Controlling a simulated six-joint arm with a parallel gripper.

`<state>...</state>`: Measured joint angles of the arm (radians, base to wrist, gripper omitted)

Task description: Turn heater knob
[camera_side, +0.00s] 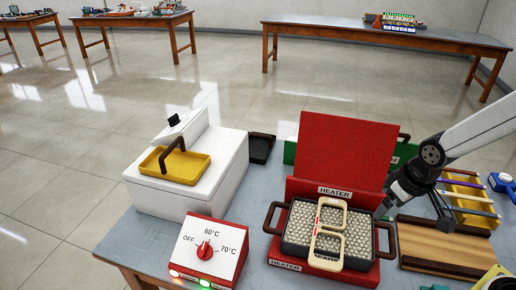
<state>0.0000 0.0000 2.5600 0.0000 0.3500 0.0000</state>
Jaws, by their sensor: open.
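The heater knob (205,250) is a red dial on the sloped white face of the red control box (239,272) at the front left. The face is marked OFF, 60°C and 70°C. The knob's pointer seems to face up, near 60°C, but it is small. My gripper (413,214) is open and empty at the right, beside the heater and above the wooden tray. It is well away from the knob and not touching it. The red heater (330,150) stands with its lid up. A beige eyeglass frame (328,246) lies on its bead-filled pan (298,222).
A white box (221,166) with a yellow handled tray (181,167) stands behind the knob. A wooden tray (430,243) and a yellow rack (468,200) stand at the right. A green lamp (204,284) glows at the control box's front. The heater's raised lid stands high mid-table.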

